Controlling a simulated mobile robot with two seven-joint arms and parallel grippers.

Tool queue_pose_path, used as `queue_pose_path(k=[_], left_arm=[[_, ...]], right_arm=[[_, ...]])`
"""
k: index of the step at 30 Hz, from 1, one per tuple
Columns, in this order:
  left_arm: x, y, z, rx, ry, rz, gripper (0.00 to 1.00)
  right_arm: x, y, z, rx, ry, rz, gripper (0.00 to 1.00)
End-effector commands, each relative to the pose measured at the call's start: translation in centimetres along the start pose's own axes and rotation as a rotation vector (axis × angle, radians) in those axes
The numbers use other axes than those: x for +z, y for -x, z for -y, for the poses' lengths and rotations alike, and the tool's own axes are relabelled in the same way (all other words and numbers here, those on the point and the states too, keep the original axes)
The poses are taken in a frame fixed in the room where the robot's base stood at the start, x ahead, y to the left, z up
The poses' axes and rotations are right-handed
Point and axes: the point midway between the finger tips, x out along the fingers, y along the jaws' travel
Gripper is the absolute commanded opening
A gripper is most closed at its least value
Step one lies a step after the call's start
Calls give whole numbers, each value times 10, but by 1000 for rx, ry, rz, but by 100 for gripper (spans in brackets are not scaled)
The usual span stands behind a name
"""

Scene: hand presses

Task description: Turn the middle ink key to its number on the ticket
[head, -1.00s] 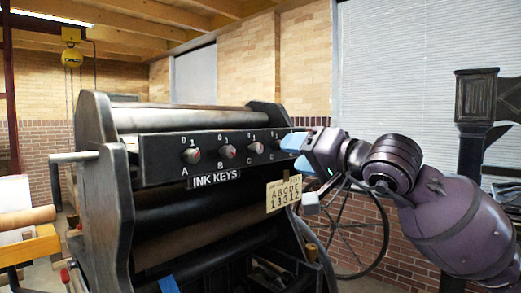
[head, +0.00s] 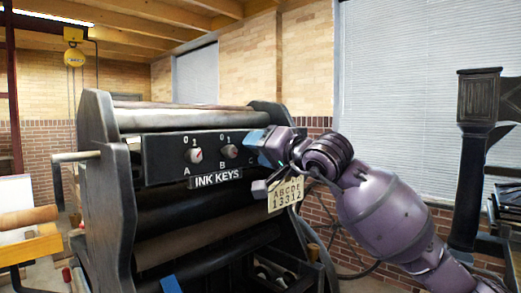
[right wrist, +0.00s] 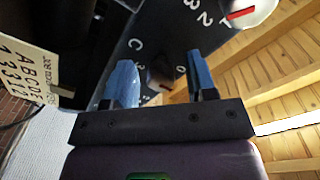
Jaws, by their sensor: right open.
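In the head view the right gripper (head: 256,145) hides most of the C key. The ticket (head: 285,194) hangs below the panel and reads ABCDE over 13312, so 3 stands under C. My left gripper is not in view.
Keys A (head: 194,155) and B (head: 229,151) sit to the left on the panel, above the INK KEYS label (head: 215,179). My right arm covers the panel's right end. The press side frame (head: 105,190) stands at the left. A dark post (head: 475,160) is at the right.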

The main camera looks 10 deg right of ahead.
Motion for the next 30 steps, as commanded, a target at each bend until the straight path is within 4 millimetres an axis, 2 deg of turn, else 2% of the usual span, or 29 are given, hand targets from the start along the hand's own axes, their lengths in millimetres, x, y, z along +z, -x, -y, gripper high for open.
queue_pose_path(k=[7,15,17,30], left_arm=[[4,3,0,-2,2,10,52],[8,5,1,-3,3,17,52],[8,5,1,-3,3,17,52],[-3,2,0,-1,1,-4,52]], right_arm=[[0,0,0,-1,0,0,52],[0,0,0,-1,0,0,10],[0,0,0,0,0,0,2],[-1,0,1,3,-105,3,2]])
